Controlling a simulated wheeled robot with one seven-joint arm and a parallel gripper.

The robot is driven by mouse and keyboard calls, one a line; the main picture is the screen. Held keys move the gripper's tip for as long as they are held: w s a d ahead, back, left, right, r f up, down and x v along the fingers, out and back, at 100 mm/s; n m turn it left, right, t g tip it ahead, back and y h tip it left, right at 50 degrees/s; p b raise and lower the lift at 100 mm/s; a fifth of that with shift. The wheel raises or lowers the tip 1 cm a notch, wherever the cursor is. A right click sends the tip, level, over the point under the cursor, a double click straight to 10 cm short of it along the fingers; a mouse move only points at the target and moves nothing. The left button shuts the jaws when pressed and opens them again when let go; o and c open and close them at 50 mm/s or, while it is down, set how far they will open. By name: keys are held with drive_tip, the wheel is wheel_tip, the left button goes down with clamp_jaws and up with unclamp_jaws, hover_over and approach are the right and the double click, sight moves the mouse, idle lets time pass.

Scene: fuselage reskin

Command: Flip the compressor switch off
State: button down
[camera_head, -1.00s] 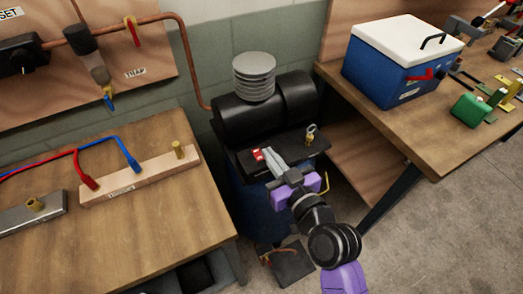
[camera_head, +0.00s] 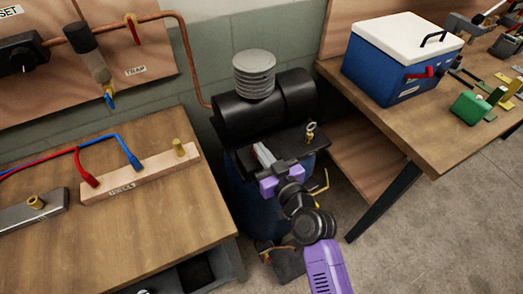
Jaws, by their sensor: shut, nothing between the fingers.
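The compressor (camera_head: 238,118) stands between the two benches. It has a black cylindrical body, a grey ribbed stack on top and a blue tank below. My gripper (camera_head: 259,148) is shut and empty, reaching over the compressor's black top plate (camera_head: 288,143). Its fingertips are at the left part of the plate, where the small red and white switch sits. The fingers cover most of the switch, so its position cannot be read. I cannot tell whether the fingertips touch it.
A brass ring fitting (camera_head: 310,132) stands on the plate right of my gripper. The right bench (camera_head: 425,135) carries a blue cooler (camera_head: 385,70). A copper pipe (camera_head: 188,60) runs down behind the compressor.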

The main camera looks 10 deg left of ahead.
drive_tip(key=shift+w+r+p, duration=0.1)
drive_tip(key=shift+r+p, duration=0.05)
drive_tip(key=shift+p, duration=0.55)
drive_tip(key=shift+f+g, duration=0.3)
drive_tip(key=shift+w+a+r+p, duration=0.15)
drive_tip(key=shift+r+p, duration=0.55)
drive_tip(key=shift+r, duration=0.4)
drive_tip(key=shift+w+r+p, duration=0.1)
drive_tip(key=shift+r+p, duration=0.55)
drive_tip(key=shift+r, duration=0.45)
drive_tip(key=r+b+v, duration=0.1)
drive_tip(key=b+v, duration=0.1)
drive_tip(key=v, duration=0.8)
drive_tip(key=shift+a+r, duration=0.2)
drive_tip(key=shift+r, duration=0.05)
drive_tip(key=shift+w, duration=0.1)
